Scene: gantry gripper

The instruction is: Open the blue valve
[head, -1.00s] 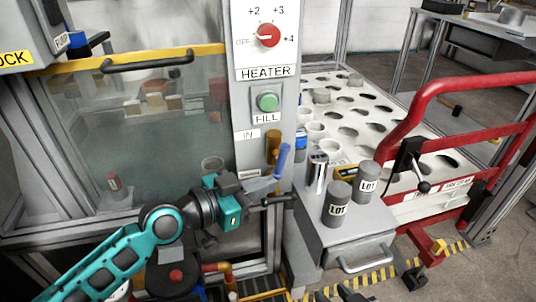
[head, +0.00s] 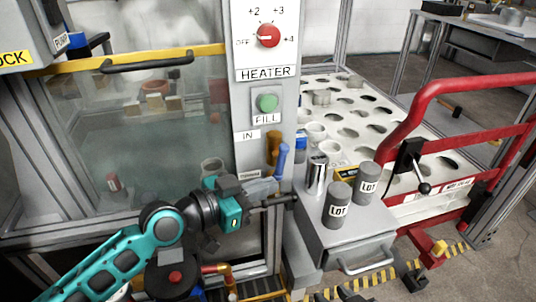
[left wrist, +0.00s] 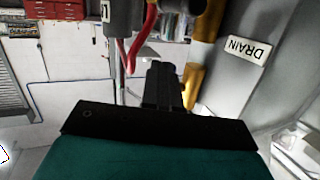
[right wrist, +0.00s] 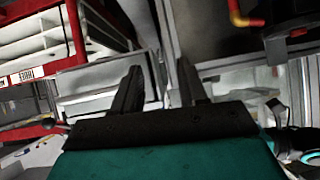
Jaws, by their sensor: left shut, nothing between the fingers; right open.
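The blue valve handle (head: 282,160) stands nearly upright, leaning slightly right, at the right edge of the grey machine column, beside a brass fitting (head: 273,145). My left gripper (head: 288,199) is just below the blue handle, its dark fingers shut and pointing right. Whether it touches the handle I cannot tell. In the left wrist view the shut fingers (left wrist: 162,85) hold nothing, and the blue handle does not show. My right gripper (right wrist: 160,85) is open with nothing between its fingers in the right wrist view; I cannot make it out surely in the head view.
A brass pipe (left wrist: 196,65) and a DRAIN label (left wrist: 246,47) are close to my left fingers. A red railing (head: 460,85) stands further right.

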